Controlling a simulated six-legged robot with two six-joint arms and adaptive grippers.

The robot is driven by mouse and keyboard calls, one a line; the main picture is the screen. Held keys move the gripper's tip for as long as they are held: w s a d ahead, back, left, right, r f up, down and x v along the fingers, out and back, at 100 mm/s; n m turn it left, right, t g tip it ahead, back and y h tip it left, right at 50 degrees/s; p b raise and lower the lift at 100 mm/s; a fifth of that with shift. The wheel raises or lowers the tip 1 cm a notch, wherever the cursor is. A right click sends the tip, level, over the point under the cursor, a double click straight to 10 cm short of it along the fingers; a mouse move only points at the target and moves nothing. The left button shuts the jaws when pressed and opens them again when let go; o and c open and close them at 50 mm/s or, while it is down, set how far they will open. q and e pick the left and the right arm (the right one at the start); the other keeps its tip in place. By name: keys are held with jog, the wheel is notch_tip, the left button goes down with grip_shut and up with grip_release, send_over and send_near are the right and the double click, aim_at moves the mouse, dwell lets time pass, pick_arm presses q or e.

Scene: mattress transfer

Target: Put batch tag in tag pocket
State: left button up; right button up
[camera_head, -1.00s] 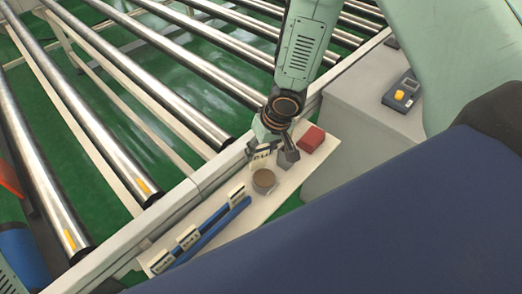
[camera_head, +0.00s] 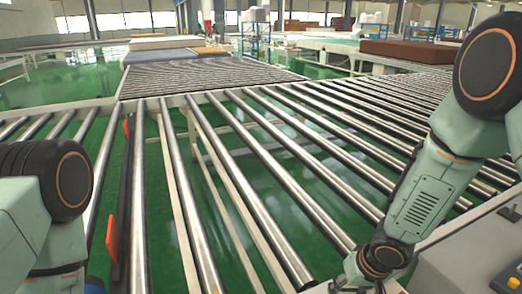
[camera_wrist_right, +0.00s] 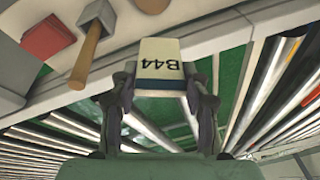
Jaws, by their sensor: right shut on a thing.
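A cream batch tag (camera_wrist_right: 158,52) with a dark stripe and the print "B44", upside down in the right wrist view, sits between the fingers of my right gripper (camera_wrist_right: 161,84). The gripper is shut on it, and the tag is off the shelf surface. In the head view my right arm comes in from the right and its wrist reaches the bottom edge; the gripper fingers and tag are cut off there. My left arm shows at the left edge, but its gripper is out of view. I cannot make out a tag pocket in the present views.
In the right wrist view, a red block (camera_wrist_right: 47,36) and a wooden-handled tool (camera_wrist_right: 90,48) lie beside a tan round thing (camera_wrist_right: 152,5). A roller conveyor (camera_head: 215,190) fills the head view. A grey box with a control (camera_head: 512,278) stands at lower right; a brown mattress (camera_head: 408,52) lies far back.

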jog(key=s+a+b, duration=0.4)
jog(key=s+b, duration=0.4)
jog(key=b, duration=0.1)
jog(key=shift+a+n+b, duration=0.3)
jog(key=shift+a+b, duration=0.05)
